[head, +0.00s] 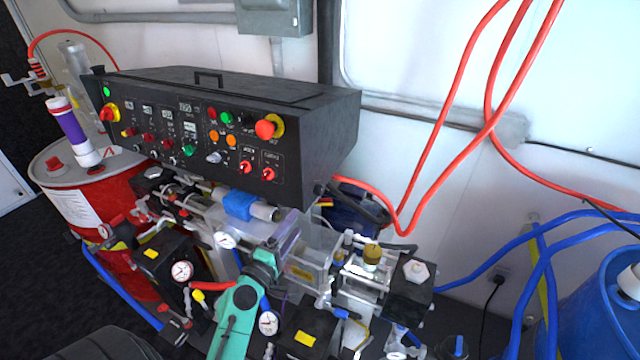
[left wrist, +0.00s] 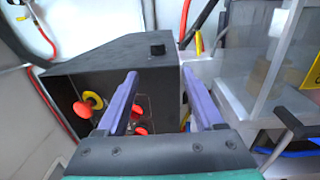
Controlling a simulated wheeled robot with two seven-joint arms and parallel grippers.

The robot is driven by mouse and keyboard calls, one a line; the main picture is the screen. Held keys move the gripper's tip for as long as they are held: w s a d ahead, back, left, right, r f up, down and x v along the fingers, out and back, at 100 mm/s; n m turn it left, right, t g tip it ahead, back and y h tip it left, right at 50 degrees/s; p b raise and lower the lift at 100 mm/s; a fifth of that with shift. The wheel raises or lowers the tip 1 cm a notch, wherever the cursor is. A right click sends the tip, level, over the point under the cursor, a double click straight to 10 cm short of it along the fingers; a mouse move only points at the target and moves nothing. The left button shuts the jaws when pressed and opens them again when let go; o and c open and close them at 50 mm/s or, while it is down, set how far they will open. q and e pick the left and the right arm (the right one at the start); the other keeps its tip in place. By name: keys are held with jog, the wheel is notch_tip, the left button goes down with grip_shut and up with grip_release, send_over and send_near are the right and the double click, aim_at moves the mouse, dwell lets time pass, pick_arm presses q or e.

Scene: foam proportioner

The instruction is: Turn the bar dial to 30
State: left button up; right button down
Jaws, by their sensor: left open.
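The black control box (head: 230,110) carries several knobs and buttons on its sloped face. Two small red dials, one upper left (head: 246,167) and one lower right (head: 268,174), sit at the face's lower right corner; their labels are too small to read, so I cannot tell which is the bar dial or its setting. Red dials (left wrist: 140,112) also show in the left wrist view, partly behind a finger. My left gripper (left wrist: 165,85) has its purple fingers apart with nothing between them. In the head view the gripper (head: 287,238) is below and right of the dials, apart from them. My right gripper is not in view.
A red emergency button (head: 266,129) on yellow sits above the dials. Clear boxes (head: 312,250), valves and gauges (head: 269,322) crowd the space below. Red hoses (head: 400,190) hang to the right. A red drum (head: 95,200) stands left, a blue drum (head: 605,310) right.

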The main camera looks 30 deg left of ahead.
aim_at(318, 194)
pick_arm(q)
jog(key=w, duration=0.8)
jog(key=w+r+p, duration=0.1)
jog(key=w, duration=0.3)
jog(key=shift+a, duration=0.15)
jog(key=shift+c, duration=0.3)
grip_shut()
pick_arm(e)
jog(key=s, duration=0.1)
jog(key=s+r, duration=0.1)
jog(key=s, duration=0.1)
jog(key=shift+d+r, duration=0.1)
